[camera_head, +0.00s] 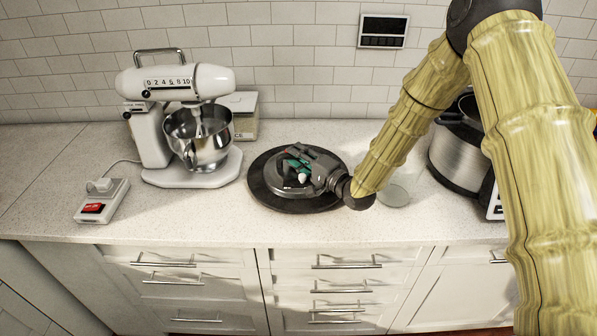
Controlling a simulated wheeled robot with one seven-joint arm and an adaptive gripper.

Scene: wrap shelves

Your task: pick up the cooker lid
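The cooker lid (283,187) looks like a round grey disc lying flat on a dark round board (262,198) on the counter. My gripper (297,170) reaches in from the right, low over the middle of the lid, and hides part of it. Green and white parts show around the fingers; I cannot tell whether they belong to the gripper or to the lid's handle. Whether the fingers are open or closed on the handle is not clear. The silver and black cooker (457,155) stands at the right, partly hidden behind my arm.
A white stand mixer (188,82) with a steel bowl stands left of the board. A white box (243,115) is behind it. A small device with a red switch (101,202) lies front left. A clear glass (396,190) stands between board and cooker. Counter in front is bare.

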